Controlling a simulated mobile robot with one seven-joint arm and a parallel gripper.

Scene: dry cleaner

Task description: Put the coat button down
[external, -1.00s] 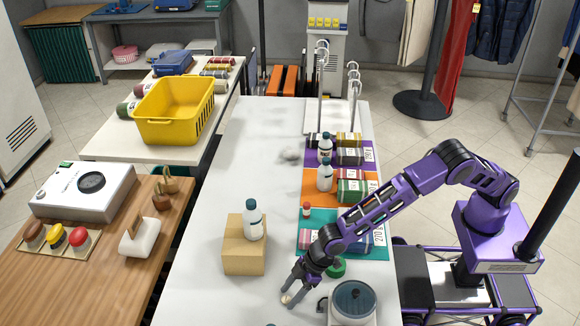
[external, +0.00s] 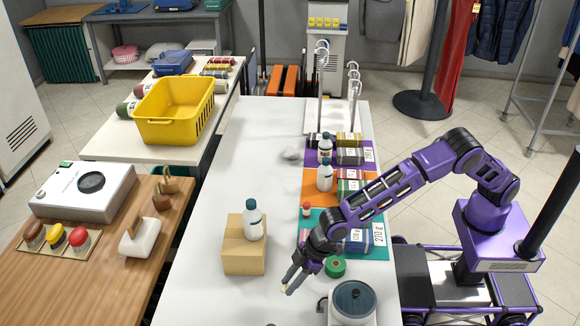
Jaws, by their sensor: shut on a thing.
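My gripper (external: 290,285) points down over the white counter (external: 205,235), in front of the cardboard box and left of the round-lidded pot. It is shut on a small pale thing, the coat button (external: 286,289), of which only a bit shows at the fingertips. The button's details are too small to make out. I cannot tell for certain whether it touches the counter or hangs just above it.
A cardboard box (external: 244,258) bears a white bottle (external: 253,222). A grey-lidded pot (external: 352,302) and a green roll (external: 335,267) stand close to my gripper. Colored mats with bottles and packets line the right side. The counter's left strip is clear.

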